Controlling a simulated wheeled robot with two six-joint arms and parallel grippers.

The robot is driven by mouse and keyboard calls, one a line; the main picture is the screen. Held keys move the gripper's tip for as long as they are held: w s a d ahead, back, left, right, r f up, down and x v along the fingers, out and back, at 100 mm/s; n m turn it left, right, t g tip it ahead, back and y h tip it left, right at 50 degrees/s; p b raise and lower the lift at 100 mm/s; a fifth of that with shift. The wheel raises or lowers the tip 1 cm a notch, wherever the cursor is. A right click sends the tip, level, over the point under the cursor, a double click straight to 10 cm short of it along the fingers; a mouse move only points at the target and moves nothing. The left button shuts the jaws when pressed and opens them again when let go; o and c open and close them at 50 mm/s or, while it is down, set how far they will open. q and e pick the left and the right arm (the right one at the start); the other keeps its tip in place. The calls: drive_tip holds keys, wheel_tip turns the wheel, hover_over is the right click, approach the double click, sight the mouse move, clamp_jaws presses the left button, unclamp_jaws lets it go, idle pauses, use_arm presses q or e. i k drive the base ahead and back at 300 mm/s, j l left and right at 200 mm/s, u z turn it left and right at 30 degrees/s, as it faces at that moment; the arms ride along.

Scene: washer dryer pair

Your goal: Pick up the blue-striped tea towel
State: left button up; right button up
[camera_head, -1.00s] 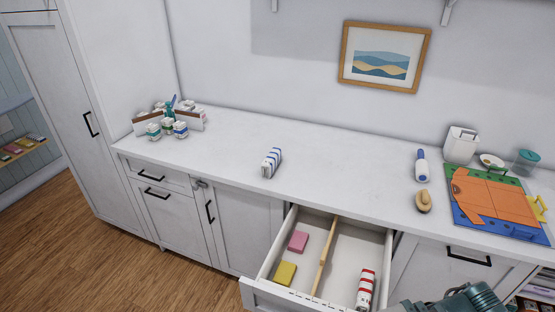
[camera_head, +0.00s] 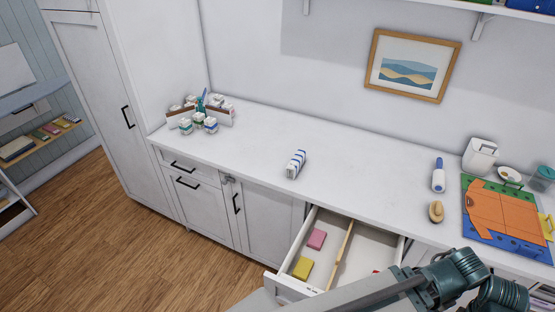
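The blue-striped tea towel (camera_head: 296,164) is a small white folded roll with blue stripes. It lies alone on the white counter (camera_head: 260,140), above the cabinet doors and left of the open drawer. One of my arms reaches in at the lower right, over the drawer's right part. Its gripper is not visible, and neither gripper is near the towel.
The open drawer (camera_head: 290,284) juts out with a pink sponge (camera_head: 316,239), a yellow sponge (camera_head: 302,268) and a mostly hidden red item. A lint roller (camera_head: 438,176), a brush (camera_head: 436,211) and an orange shirt (camera_head: 500,210) lie at right. Small boxes (camera_head: 204,120) stand at left.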

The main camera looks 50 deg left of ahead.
sight(294, 165)
drive_tip(key=k+j+u, duration=0.15)
drive_tip(key=u, duration=0.3)
drive_tip(key=k+j+u, duration=0.1)
drive_tip(key=u, duration=0.35)
drive_tip(key=j+u, duration=0.3)
drive_tip(key=u, duration=0.15)
drive_tip(key=k, duration=0.05)
